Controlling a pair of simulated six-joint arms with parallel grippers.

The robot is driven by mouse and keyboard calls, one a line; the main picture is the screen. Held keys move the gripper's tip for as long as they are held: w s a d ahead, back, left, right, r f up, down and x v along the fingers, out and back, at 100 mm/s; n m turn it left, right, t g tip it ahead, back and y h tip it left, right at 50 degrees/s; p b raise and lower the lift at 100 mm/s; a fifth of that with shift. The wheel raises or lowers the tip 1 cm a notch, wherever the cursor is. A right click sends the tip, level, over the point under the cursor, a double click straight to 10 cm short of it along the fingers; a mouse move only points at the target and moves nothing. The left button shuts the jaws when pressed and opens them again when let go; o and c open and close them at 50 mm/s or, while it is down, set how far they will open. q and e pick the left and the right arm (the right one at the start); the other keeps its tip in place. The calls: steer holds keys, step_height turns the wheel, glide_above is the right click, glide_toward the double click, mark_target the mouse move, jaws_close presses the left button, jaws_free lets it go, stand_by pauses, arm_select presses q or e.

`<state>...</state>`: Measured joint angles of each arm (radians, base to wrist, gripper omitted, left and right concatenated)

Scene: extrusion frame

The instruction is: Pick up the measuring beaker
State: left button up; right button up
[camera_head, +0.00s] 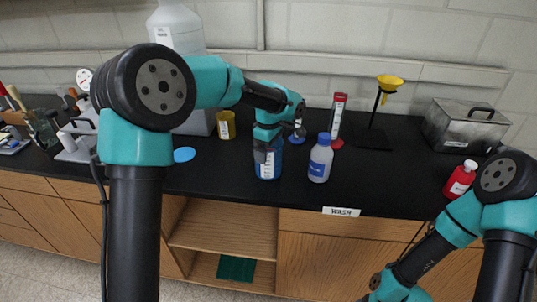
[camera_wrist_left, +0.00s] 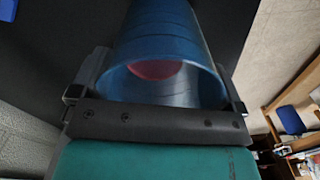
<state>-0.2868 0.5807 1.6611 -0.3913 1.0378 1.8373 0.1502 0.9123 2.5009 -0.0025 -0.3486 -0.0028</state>
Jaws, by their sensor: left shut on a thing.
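The measuring beaker (camera_head: 277,165) is a blue see-through vessel near the middle of the black bench in the head view. In the left wrist view the beaker (camera_wrist_left: 165,35) fills the upper middle, its open rim towards the camera, with a pinkish-red round patch inside. My left gripper (camera_head: 266,150) is above and around it. In the wrist view its fingers (camera_wrist_left: 160,88) lie on both sides of the beaker, shut on it. I cannot tell whether its base touches the bench. My right arm is at the lower right; its gripper is not visible.
A blue-capped bottle (camera_head: 320,160) stands close right of the beaker. Behind are a red-topped cylinder (camera_head: 337,115) and a yellow funnel (camera_head: 390,82) on a stand. A yellow cup (camera_head: 226,125) and blue disc (camera_head: 184,154) are left. A red bottle (camera_head: 461,178) and metal bath (camera_head: 463,128) are right.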

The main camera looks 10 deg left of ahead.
arm_select(q)
steer(key=shift+r, duration=0.2)
steer(key=s+d+r, duration=0.2)
steer(key=s, duration=0.5)
steer(key=s+d+r, duration=0.2)
steer(key=s, duration=0.6)
steer(key=shift+s+r, duration=0.15)
steer(key=shift+r, duration=0.2)
stand_by(0.5)
